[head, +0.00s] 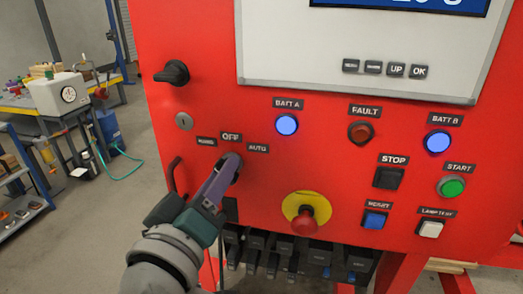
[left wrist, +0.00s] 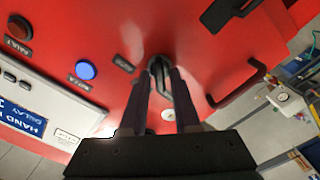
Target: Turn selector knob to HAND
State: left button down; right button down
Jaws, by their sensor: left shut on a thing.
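The selector knob (head: 235,158) is a dark knob on the red panel, below its OFF label (head: 230,137), with the HAND label (head: 205,141) to the left and the AUTO label (head: 257,148) to the right. My left gripper (head: 230,170) reaches up from below and is shut on the knob. In the left wrist view the dark knob (left wrist: 161,65) shows between the tips of the two fingers. The fingers partly hide it in the head view, and I cannot tell which label it points to. My right gripper is out of view.
A red emergency stop (head: 304,217) on a yellow disc sits right of my left gripper. A black rotary switch (head: 172,73) sticks out at the upper left.

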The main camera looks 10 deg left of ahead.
pick_arm(q)
jog(key=shift+n, duration=0.6)
jog(key=c, duration=0.9)
grip_release()
jog(key=s+b, duration=0.1)
jog(key=s, duration=0.9)
jog(key=shift+a, duration=0.2)
